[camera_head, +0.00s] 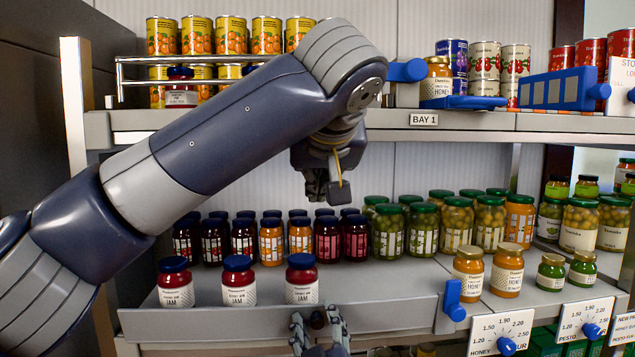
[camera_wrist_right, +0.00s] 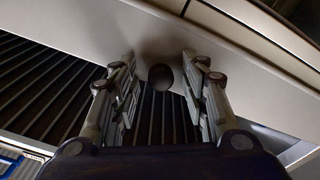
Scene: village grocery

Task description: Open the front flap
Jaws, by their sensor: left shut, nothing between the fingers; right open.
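The front flap (camera_head: 400,314) is a long grey panel along the front of the lower shelf, standing up in front of the jars. Its small dark round knob (camera_head: 317,320) also shows in the right wrist view (camera_wrist_right: 160,77). My right gripper (camera_head: 318,318) is open, with one finger on each side of the knob; I cannot tell whether they touch it. It also shows in the right wrist view (camera_wrist_right: 160,68). A blue latch (camera_head: 453,298) stands at the flap's right end. My left gripper (camera_head: 327,192) is shut and empty, above the flap and in front of the back jars.
Three red jam jars (camera_head: 239,281) stand close behind the flap. Honey jars (camera_head: 468,272) stand right of the latch. Rows of dark jars and green jars (camera_head: 389,231) fill the shelf behind. The upper shelf (camera_head: 480,122) lies above, and my left arm crosses in front of it.

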